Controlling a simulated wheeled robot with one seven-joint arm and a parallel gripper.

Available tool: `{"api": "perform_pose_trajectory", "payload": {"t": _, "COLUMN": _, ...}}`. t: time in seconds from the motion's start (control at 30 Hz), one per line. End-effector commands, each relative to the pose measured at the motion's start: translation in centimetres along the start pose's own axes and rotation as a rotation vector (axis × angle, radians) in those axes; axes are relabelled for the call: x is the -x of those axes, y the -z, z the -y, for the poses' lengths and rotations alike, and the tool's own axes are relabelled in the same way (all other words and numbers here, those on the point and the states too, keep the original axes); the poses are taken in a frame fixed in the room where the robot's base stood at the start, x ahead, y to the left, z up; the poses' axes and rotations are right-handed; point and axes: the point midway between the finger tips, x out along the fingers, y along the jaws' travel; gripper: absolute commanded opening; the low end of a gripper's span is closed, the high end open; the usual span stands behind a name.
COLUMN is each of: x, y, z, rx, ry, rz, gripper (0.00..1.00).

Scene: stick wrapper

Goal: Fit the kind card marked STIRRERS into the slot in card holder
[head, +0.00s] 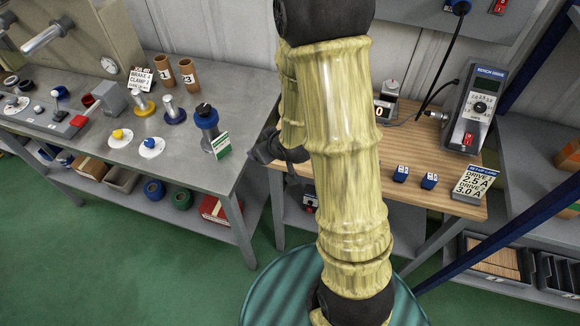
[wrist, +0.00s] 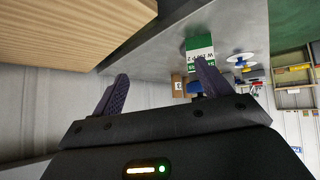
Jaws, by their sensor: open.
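My gripper (wrist: 162,88) is open, with nothing seen between its two dark fingers. In the wrist view a green and white card (wrist: 199,44) stands on the grey bench beyond the right fingertip, which overlaps its lower edge in the picture. I cannot tell whether they touch. In the head view a green and white card (head: 221,146) stands near the bench's right edge, left of my gripper (head: 265,152), which is partly hidden by my arm. Its print is too small to read, so I cannot confirm STIRRERS. I cannot make out a card holder with a slot for certain.
The grey bench (head: 190,155) carries a blue cylinder fixture (head: 206,122), discs with knobs and brown tubes (head: 188,73). A wooden bench (head: 420,185) at right holds two blue blocks, a sign (head: 474,184) and a drive box (head: 478,107). Trays (head: 494,257) sit at lower right.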

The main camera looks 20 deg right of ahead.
Motion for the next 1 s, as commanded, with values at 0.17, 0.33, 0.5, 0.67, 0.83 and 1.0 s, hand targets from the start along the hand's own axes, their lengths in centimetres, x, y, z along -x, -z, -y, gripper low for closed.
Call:
{"api": "perform_pose_trajectory", "payload": {"t": 0.17, "x": 4.2, "y": -0.9, "z": -0.6, "rx": -0.082, "ry": -0.052, "rz": 0.171, "gripper": 0.77}}
{"api": "perform_pose_trajectory", "payload": {"t": 0.33, "x": 8.7, "y": -2.5, "z": -0.1, "rx": -0.18, "ry": -0.073, "rz": 0.336, "gripper": 0.77}}
{"api": "perform_pose_trajectory", "payload": {"t": 0.5, "x": 13.1, "y": -4.1, "z": 1.3, "rx": -0.272, "ry": -0.065, "rz": 0.481, "gripper": 0.77}}
{"api": "perform_pose_trajectory", "payload": {"t": 0.67, "x": 15.0, "y": -4.9, "z": 2.1, "rx": -0.311, "ry": -0.055, "rz": 0.545, "gripper": 0.77}}
{"api": "perform_pose_trajectory", "payload": {"t": 0.83, "x": 15.1, "y": -5.0, "z": 2.2, "rx": -0.313, "ry": -0.054, "rz": 0.551, "gripper": 0.77}}
{"api": "perform_pose_trajectory", "payload": {"t": 1.0, "x": 15.0, "y": -5.0, "z": 2.2, "rx": -0.312, "ry": -0.054, "rz": 0.55, "gripper": 0.82}}
